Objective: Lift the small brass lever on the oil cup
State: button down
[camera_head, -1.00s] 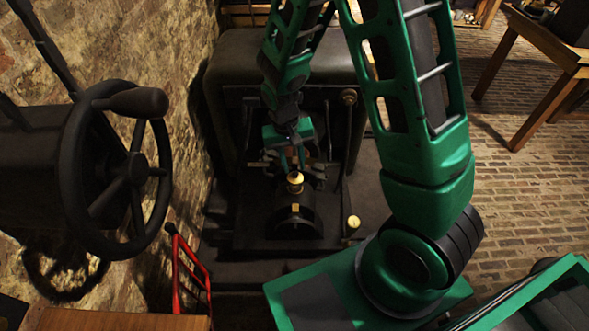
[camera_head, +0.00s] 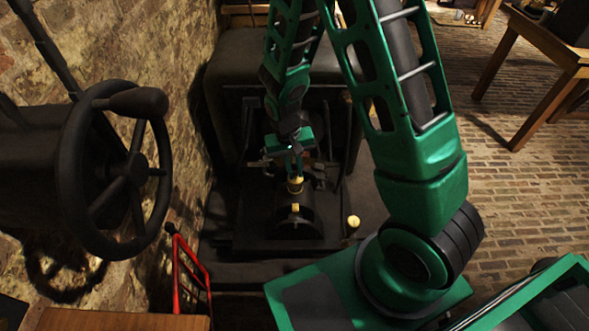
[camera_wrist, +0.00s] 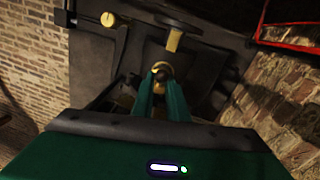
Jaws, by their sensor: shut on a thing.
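The brass oil cup (camera_head: 296,188) stands upright on the dark machine, and its top is partly covered by my fingers. My gripper (camera_head: 295,177) reaches down onto it from behind. In the wrist view my two green fingertips (camera_wrist: 162,78) are close together around a small brass piece at the top of the cup (camera_wrist: 162,68). This piece appears to be the small lever, but it is too small and covered to tell its shape or angle.
A brass block (camera_head: 295,207) sits just in front of the cup, and a round brass knob (camera_head: 353,222) stands to the right. A black handwheel (camera_head: 70,170) is at left by the brick wall. A red frame (camera_head: 186,270) stands below it.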

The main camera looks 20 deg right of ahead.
jog(key=shift+w+d+g+y, duration=0.1)
jog(key=shift+w+g+y, duration=0.2)
jog(key=shift+g, duration=0.3)
jog(key=shift+s, duration=0.2)
dwell(0.7)
jog(key=c, duration=1.8)
grip_release()
jog(key=shift+w+r, duration=0.1)
jog(key=r, duration=0.3)
jog(key=w+r, duration=0.1)
jog(key=r, duration=0.3)
jog(key=a+r, duration=0.1)
jog(key=r, duration=0.2)
jog(key=shift+w+r, duration=0.25)
jog(key=shift+c, duration=0.5)
